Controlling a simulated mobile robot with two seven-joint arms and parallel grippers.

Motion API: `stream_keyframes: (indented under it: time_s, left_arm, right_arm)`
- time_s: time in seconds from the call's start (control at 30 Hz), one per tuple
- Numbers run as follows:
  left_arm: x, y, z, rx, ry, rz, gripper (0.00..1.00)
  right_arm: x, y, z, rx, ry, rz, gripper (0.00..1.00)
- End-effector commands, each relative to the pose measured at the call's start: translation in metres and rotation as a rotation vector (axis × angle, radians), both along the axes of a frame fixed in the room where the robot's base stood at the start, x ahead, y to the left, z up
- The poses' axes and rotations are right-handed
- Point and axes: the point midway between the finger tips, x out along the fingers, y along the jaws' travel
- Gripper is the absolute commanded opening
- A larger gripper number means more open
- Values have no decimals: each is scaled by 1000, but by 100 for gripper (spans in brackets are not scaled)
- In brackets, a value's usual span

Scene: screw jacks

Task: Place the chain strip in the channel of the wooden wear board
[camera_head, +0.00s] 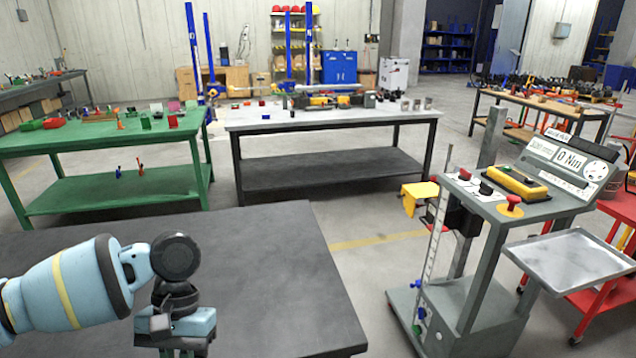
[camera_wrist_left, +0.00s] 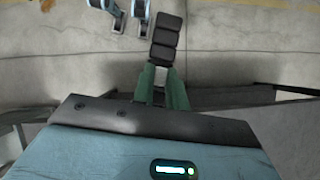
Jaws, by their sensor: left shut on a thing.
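In the left wrist view, my left gripper (camera_wrist_left: 163,88) has its two green fingers shut on the chain strip (camera_wrist_left: 167,38), a short row of dark, block-like links. The strip sticks out beyond the fingertips, with floor behind it in that view. In the head view, my left arm comes in at the lower left over the dark table; its fingers and the strip are hidden or below the frame there. I cannot make out the wooden wear board or its channel in either view. My right gripper is in neither view.
The near dark table (camera_head: 270,260) shows a bare top. A grey test stand (camera_head: 480,230) with a metal tray (camera_head: 575,262) stands to its right. Farther back are a green table (camera_head: 95,135) and a grey-topped bench (camera_head: 330,118), both with small items. Open floor lies between.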

Motion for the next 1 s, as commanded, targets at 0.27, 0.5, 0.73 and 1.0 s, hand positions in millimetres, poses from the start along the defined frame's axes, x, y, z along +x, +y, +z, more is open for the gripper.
stream_keyframes:
  time_s: [0.27,0.5,0.73,1.0]
  left_arm:
    - [0,0,0,1,1,0,0]
    - [4,-37,-1,-4,0,-8,0]
    - [4,-110,-1,-4,0,-7,0]
    - [0,-145,1,0,1,-1,0]
  right_arm:
    - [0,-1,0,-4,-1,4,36]
    - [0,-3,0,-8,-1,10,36]
    - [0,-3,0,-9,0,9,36]
    - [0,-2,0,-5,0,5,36]
